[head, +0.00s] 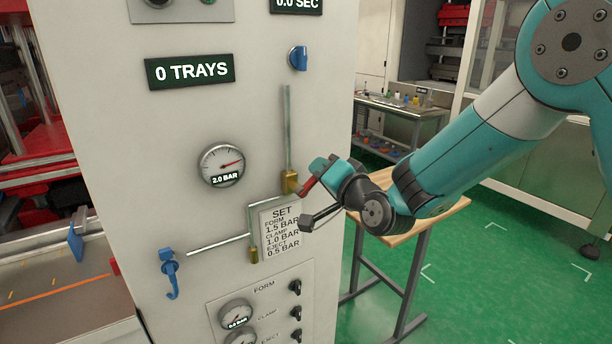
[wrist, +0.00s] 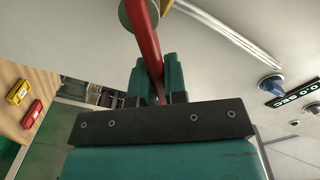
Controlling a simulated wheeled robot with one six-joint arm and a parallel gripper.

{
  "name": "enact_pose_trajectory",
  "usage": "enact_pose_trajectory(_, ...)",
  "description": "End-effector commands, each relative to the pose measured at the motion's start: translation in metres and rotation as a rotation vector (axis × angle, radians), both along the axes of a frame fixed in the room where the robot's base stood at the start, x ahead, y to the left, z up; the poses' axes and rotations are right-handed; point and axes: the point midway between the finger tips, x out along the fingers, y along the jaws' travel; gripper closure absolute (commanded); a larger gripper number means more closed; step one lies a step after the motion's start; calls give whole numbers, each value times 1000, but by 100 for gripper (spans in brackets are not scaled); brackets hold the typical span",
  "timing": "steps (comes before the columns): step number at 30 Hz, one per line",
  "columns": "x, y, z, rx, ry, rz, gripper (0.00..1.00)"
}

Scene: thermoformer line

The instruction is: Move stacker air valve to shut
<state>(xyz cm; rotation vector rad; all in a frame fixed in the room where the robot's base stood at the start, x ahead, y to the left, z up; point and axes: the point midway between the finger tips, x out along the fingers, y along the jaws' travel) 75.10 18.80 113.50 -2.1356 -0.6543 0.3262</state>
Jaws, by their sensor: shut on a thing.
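The air valve is a brass body (head: 290,183) with a red lever (head: 307,187), on the front of the light grey cabinet. A vertical pipe (head: 288,130) rises from the body. The lever slants up and to the right from the body in the head view. My gripper (head: 318,174) is shut on the lever's outer part, right of the valve. In the wrist view the red lever (wrist: 143,35) runs up from between the teal fingers (wrist: 155,78). The lever's gripped end is partly hidden by the fingers.
A pressure gauge (head: 222,165) reads 2.0 BAR beside the valve. A second brass fitting (head: 253,254) and a SET label (head: 282,228) are just below. A wooden-topped table (head: 425,220) stands right of the cabinet.

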Motion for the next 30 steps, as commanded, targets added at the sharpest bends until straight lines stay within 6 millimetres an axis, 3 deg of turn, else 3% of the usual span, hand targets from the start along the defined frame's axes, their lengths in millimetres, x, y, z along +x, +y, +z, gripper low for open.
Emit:
enact_pose_trajectory(9,1,-1,-2,19,16,-1,100)
enact_pose_trajectory(18,5,-8,-18,252,175,-1,100)
enact_pose_trajectory(30,5,-8,-22,319,222,-1,100)
